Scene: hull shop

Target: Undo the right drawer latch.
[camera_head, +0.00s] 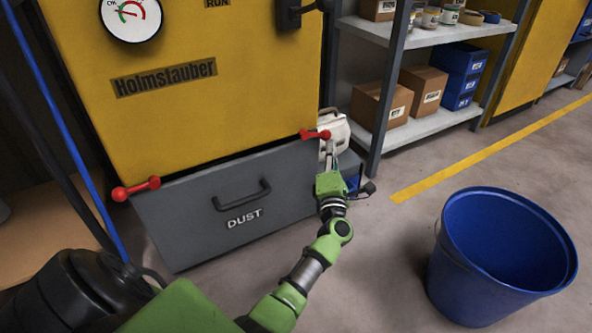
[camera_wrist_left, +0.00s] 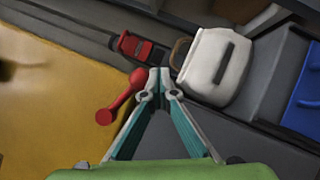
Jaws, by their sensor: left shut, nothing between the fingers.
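The grey dust drawer (camera_head: 185,220) sits shut-looking under the yellow cabinet, with a black handle and the word DUST. The right drawer latch (camera_head: 315,134) is a red bar with knobbed ends at the drawer's upper right corner, lying about level. It also shows in the left wrist view (camera_wrist_left: 121,98). The left latch (camera_head: 136,188) is a similar red bar at the upper left corner. My left gripper (camera_head: 326,148) is shut and empty, its fingertips (camera_wrist_left: 158,80) right beside the right latch's end. I cannot tell whether they touch. My right gripper is not in view.
A white canister (camera_wrist_left: 217,65) stands close beyond the fingertips. A grey shelf (camera_head: 428,117) with cartons and blue bins is at the right. A blue tub (camera_head: 455,265) stands on the floor, front right. Floor before the drawer is clear.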

